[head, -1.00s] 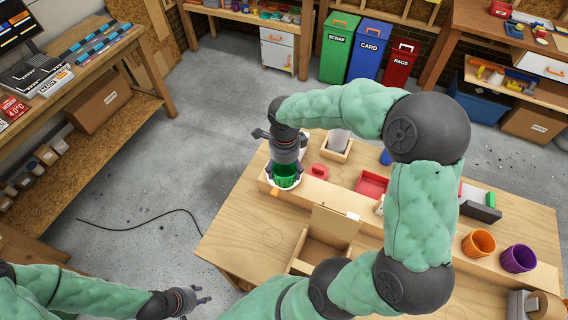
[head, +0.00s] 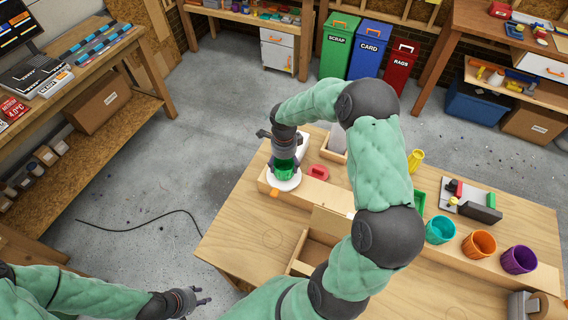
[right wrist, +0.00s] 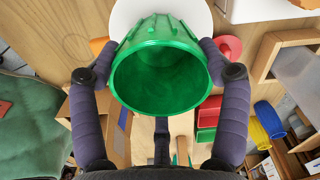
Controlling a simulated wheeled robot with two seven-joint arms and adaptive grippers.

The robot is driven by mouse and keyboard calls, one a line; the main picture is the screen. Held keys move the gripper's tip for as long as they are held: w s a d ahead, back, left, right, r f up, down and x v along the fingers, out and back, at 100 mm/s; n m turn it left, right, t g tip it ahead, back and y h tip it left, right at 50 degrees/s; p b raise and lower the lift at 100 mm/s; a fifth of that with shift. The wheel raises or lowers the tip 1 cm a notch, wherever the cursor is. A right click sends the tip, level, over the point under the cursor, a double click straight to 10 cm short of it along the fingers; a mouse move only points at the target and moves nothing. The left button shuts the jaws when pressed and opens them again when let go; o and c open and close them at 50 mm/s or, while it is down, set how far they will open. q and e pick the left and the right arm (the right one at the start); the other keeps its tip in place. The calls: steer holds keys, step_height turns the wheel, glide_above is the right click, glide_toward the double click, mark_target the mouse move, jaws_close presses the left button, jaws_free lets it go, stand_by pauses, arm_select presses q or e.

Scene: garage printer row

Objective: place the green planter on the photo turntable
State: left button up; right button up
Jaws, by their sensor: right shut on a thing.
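The green planter (head: 284,168) is a ribbed cup, held in my right gripper (head: 285,163). In the right wrist view the planter (right wrist: 160,72) has a finger on each side near its rim, and its open mouth faces the camera. The photo turntable is a white round disc (head: 290,183) at the left end of the workbench. The planter is over the disc; I cannot tell for sure whether its base touches it. The white disc (right wrist: 130,14) also shows behind the planter in the right wrist view. My left gripper (head: 200,299) is open and empty, off the table at lower left.
Teal (head: 440,229), orange (head: 479,244) and purple (head: 519,260) planters stand at the right of the workbench (head: 235,235). A red object (head: 318,173) lies right of the turntable. An open wooden box (head: 318,246) stands near the front.

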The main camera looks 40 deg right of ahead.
steer(key=shift+f, duration=0.3)
steer(key=shift+f, duration=0.15)
steer(key=o, duration=1.2)
step_height(320, 180, up, 12)
steer(key=shift+r, duration=0.2)
